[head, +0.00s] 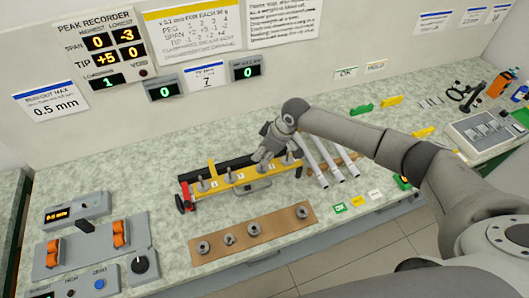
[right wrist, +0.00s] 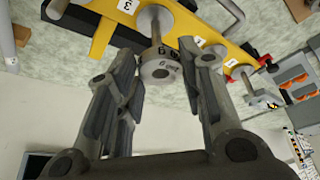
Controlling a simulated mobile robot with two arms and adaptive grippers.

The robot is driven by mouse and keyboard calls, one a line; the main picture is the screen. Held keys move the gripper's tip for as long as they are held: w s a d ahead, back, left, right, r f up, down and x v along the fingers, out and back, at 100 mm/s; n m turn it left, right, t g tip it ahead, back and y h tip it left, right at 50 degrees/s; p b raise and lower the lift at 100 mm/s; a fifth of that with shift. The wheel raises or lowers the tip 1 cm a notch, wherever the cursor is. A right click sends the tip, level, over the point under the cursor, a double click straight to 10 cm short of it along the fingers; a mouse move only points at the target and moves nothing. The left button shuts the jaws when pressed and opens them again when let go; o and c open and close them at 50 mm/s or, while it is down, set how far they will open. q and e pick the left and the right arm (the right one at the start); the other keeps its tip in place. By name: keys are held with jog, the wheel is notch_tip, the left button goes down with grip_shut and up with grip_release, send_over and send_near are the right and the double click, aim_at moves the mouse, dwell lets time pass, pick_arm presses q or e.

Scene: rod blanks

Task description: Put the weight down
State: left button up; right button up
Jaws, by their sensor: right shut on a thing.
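In the right wrist view, a grey round weight (right wrist: 160,70) with dark markings on it sits between the fingers of my right gripper (right wrist: 157,56). The gripper is shut on it. A grey stem shows between the weight and the yellow peg rack (right wrist: 185,22), close to the label 3. I cannot tell whether the weight touches its peg. In the head view my right gripper (head: 268,156) is over the middle of the yellow rack (head: 206,190), and the held weight is not clear there. My left gripper is not in view.
Several grey weights stand on a brown mat (head: 275,232) in front of the rack. Pale rods (head: 328,160) lie just right of the gripper. A red clamp (head: 184,200) is at the rack's left end. A control box (head: 88,258) stands front left. Bench between is clear.

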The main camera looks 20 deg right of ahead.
jog(key=shift+r, duration=0.7)
